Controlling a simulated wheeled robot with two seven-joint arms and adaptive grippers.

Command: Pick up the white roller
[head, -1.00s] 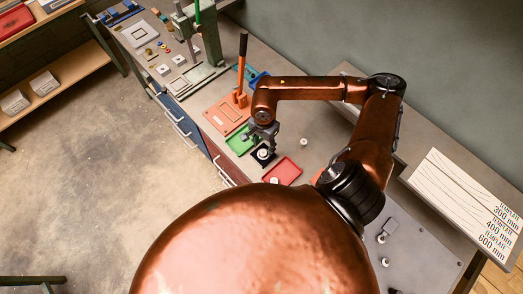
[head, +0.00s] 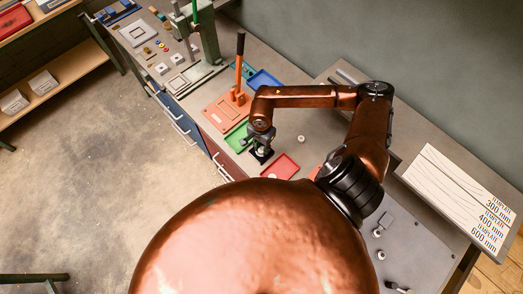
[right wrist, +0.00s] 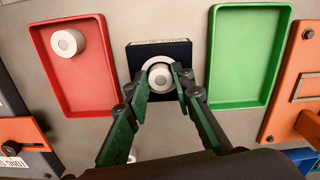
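A white roller (right wrist: 160,77) stands upright on a black square block (right wrist: 135,57) with a pale round disc around the roller's base. My right gripper (right wrist: 161,72) is low over the block with one fingertip on each side of the roller. The fingers look open, with a small gap to the roller. In the head view the right gripper (head: 261,150) covers the roller on the black block. A second white roller (right wrist: 67,43) is in the red tray (right wrist: 97,103). My left gripper is not in view.
A green tray (right wrist: 240,100) and an orange press with a tall lever (head: 239,70) stand beside the block. A small white piece (head: 301,139) is on the bench behind the gripper. A blue tray (head: 264,79) is farther back.

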